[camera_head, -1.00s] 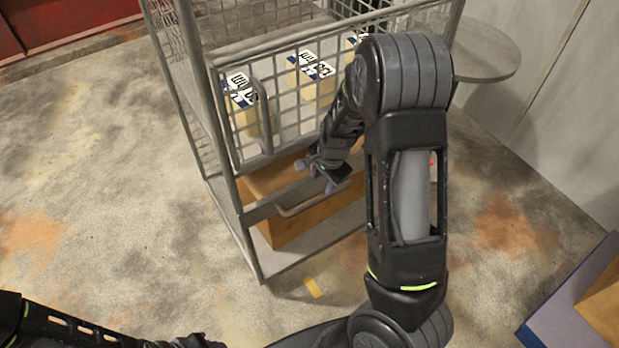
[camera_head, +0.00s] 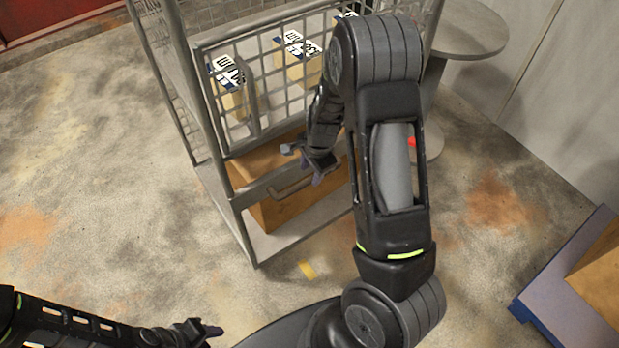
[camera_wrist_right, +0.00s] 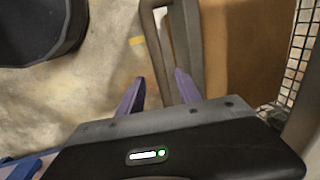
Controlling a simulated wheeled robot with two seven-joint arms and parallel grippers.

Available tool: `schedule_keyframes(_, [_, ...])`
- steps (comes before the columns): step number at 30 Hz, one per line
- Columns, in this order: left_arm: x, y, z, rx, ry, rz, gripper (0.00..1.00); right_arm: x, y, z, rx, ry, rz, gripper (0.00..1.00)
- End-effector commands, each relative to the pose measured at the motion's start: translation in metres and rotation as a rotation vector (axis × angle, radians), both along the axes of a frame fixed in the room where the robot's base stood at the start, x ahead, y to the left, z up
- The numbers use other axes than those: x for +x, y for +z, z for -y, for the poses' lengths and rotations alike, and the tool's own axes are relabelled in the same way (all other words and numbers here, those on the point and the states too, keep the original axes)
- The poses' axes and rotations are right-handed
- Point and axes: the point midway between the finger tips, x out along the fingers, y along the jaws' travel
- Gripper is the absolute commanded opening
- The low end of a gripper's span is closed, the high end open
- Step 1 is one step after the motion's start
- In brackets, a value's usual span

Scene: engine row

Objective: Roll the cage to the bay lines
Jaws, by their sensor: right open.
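The grey wire-mesh cage (camera_head: 243,227) stands upright in the upper middle of the head view, with a loop handle (camera_head: 292,187) on its near rail. My right gripper (camera_head: 316,172) is at this handle, jaws open. In the right wrist view, its purple fingertips (camera_wrist_right: 160,88) appear either side of the handle's bar (camera_wrist_right: 156,55); contact cannot be told. My left gripper (camera_head: 202,333) is low at the left, away from the cage; its jaw state is unclear. A short yellow floor mark (camera_head: 307,269) lies just in front of the cage. My right arm hides part of the cage.
The cage holds a brown box (camera_head: 272,213) low down and several labelled cartons (camera_head: 232,98) above. A round grey table (camera_head: 470,27) stands behind right. A blue-edged platform (camera_head: 560,285) with a box is at right. Floor left of the cage is clear.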

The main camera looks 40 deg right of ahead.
Motion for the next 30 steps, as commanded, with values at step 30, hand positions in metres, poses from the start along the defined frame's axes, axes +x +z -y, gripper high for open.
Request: schedule_keyframes(30, [0.000, -0.005, 0.000, 0.000, 0.000, 0.001, 0.36, 0.008, -0.040, 0.000, 0.000, 0.000, 0.000, 0.09])
